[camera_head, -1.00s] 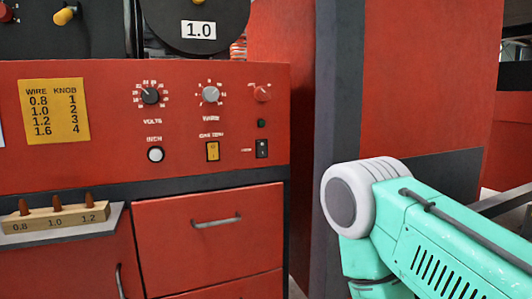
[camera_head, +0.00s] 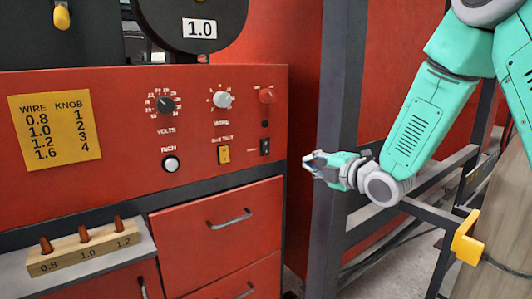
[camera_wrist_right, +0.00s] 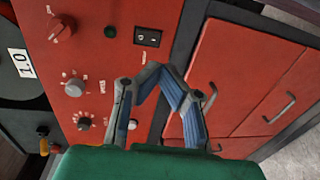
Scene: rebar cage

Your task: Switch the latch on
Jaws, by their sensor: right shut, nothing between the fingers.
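A small black rocker switch (camera_head: 265,147) sits at the right end of the red machine panel, below a red knob (camera_head: 267,96). In the right wrist view the black switch (camera_wrist_right: 147,37) shows near the top middle, beyond the fingers. A yellow switch (camera_head: 224,154) marked gas test is left of it. I cannot tell from labels which one is called the latch. My right gripper (camera_head: 311,160) is shut and empty, right of the panel and apart from it. Its fingers also show in the right wrist view (camera_wrist_right: 142,84). My left gripper is out of view.
Drawers with handles (camera_head: 229,218) are below. A wooden block (camera_head: 86,250) with copper tips stands at lower left. A dark post (camera_head: 338,130) rises behind my gripper.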

